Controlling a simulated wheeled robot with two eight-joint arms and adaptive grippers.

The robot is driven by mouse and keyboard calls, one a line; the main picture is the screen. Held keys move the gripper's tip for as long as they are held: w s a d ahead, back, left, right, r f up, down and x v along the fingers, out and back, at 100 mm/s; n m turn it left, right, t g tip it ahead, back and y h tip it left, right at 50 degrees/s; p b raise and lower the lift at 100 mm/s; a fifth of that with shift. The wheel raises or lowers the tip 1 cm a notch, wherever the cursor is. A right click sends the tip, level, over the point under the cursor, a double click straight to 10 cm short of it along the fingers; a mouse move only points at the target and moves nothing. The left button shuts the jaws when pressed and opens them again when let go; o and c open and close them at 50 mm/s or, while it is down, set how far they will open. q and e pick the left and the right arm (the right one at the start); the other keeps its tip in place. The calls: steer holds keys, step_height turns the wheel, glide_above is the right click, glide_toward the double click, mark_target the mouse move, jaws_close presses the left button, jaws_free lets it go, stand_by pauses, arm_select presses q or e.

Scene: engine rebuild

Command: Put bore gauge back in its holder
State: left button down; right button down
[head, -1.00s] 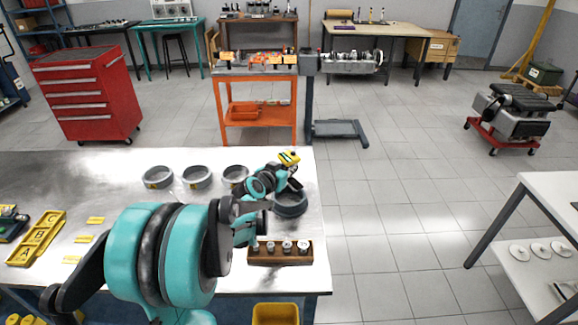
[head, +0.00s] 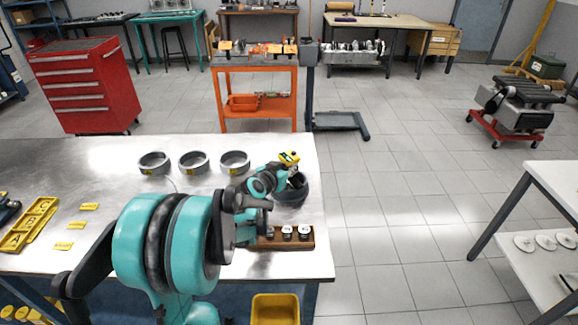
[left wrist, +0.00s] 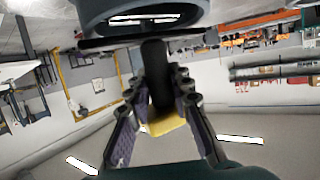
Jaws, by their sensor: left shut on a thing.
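The bore gauge (head: 289,157) shows a yellow head just above my left gripper (head: 292,174). My left gripper is shut on the gauge. In the left wrist view its dark shaft (left wrist: 157,75) and a yellow part (left wrist: 167,126) lie between the two fingers. A dark round open-topped holder (head: 291,193) stands on the table directly below the gripper. Its round rim also fills the top of the left wrist view (left wrist: 140,22). The gripper and arm cover part of the holder, and I cannot tell whether the gauge's lower end is inside it. My right gripper is not in view.
Three grey rings (head: 193,162) stand left of the holder. A wooden rack (head: 284,243) with small metal pieces sits in front, partly behind my arm. A yellow tray (head: 29,226) and small yellow labels lie at the left. The table's right edge is close to the holder.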

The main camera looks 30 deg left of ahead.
arm_select(q)
steer(key=shift+f, duration=0.3)
stand_by(0.5)
steer(key=c, duration=1.3)
jaws_free()
steer(key=v, duration=1.2)
